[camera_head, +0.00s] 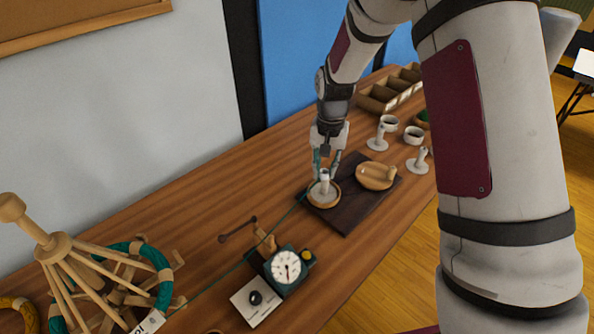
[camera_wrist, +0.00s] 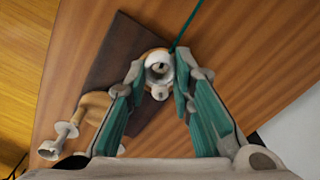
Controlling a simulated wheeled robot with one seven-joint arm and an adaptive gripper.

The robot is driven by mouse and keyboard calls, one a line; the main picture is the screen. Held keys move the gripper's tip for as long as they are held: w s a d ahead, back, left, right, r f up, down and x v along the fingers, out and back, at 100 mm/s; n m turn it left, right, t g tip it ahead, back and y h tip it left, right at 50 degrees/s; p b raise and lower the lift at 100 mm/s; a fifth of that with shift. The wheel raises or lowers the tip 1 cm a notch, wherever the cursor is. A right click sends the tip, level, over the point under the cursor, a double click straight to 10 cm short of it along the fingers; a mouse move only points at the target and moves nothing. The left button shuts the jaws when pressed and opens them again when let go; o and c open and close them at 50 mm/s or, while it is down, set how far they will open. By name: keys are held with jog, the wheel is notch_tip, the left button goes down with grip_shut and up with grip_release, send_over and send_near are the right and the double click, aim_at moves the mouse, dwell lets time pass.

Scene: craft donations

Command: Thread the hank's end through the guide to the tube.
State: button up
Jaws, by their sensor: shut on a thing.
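The green hank (camera_head: 163,275) hangs on a wooden swift (camera_head: 68,247) at the left. Its strand (camera_head: 215,287) runs taut past the dial counter (camera_head: 286,266) to the white tube (camera_head: 324,187). A small wooden guide (camera_head: 265,240) stands beside the counter; I cannot tell whether the strand passes through it. The tube stands upright on a round wooden base (camera_head: 325,201). My gripper (camera_head: 326,168) points down with its fingertips on both sides of the tube's top, also seen in the wrist view (camera_wrist: 158,70). The strand (camera_wrist: 186,27) meets the tube by one fingertip; its end is hidden.
A dark mat (camera_head: 347,217) lies under the base and a wooden dish-like piece (camera_head: 376,176). White spools and cups (camera_head: 417,159) stand to the right, before a compartmented wooden box (camera_head: 383,97). A white card (camera_head: 257,300) with a black knob lies before the counter.

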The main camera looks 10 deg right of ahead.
jog(key=s+a+m, duration=0.2)
jog(key=a+m, duration=0.5)
jog(key=m, duration=0.1)
jog(key=shift+f+b, duration=1.8)
jog(key=shift+f, duration=2.5)
jog(key=shift+w+d+r+b, duration=0.45)
jog(key=shift+w+d+b, duration=0.5)
jog(key=shift+w+d, duration=0.8)
jog(key=shift+w+d+r+b, duration=0.4)
jog(key=shift+w+d+b, duration=0.55)
jog(key=shift+w+d, duration=0.85)
jog(key=shift+w+d+r+b, duration=0.45)
jog(key=shift+w+d+b, duration=0.5)
jog(key=shift+w+d, duration=0.8)
jog(key=shift+w, duration=0.3)
jog(key=shift+f+b, duration=0.45)
jog(key=shift+f, duration=0.7)
